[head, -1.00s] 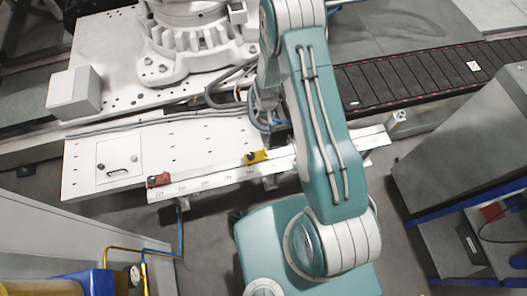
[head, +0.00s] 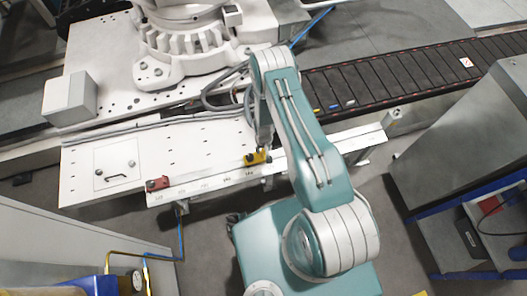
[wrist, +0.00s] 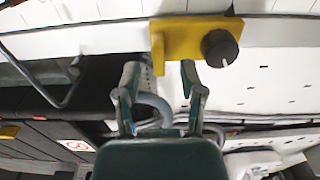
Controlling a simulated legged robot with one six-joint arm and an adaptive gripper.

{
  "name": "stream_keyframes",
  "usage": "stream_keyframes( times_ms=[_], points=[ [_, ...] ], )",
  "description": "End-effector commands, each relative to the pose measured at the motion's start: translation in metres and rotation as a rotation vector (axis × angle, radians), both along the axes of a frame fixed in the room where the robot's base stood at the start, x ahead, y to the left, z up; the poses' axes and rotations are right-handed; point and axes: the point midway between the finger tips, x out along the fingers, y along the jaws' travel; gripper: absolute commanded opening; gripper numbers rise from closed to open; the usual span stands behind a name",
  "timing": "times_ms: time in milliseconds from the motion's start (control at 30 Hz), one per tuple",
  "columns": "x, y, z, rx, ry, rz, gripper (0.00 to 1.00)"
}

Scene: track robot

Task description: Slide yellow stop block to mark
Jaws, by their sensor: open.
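The yellow stop block (head: 255,158) sits on the pale rail (head: 208,182), which carries a printed number scale along its front. In the wrist view the yellow block (wrist: 180,38) spans the top centre, with a round black knob (wrist: 220,47) at its right. My gripper (wrist: 160,72) is open, its two fingers pointing at the block's lower edge. Nothing is held between them. Whether a fingertip touches the block I cannot tell. In the head view my arm comes down just right of the block, and the fingertips are hard to make out. Which number is the mark is not clear.
A red block (head: 157,184) sits at the rail's left end. A white plate (head: 85,165) lies behind the rail. A white machine base (head: 185,45) and a dark conveyor (head: 390,82) stand beyond. A grey cabinet (head: 455,130) stands at the right. The rail between the blocks is clear.

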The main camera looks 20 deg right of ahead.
Motion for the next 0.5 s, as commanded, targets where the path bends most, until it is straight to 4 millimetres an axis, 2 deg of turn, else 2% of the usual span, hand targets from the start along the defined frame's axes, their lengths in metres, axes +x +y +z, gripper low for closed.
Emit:
stream_keyframes(
  times_ms=[33,200,500],
  points=[
    [0.000,0.000,-0.008,0.000,0.001,0.000,0.51],
    [0.000,0.000,-0.022,0.000,0.000,0.000,0.51],
    [0.000,0.000,-0.026,0.000,0.000,0.000,0.51]
  ],
)
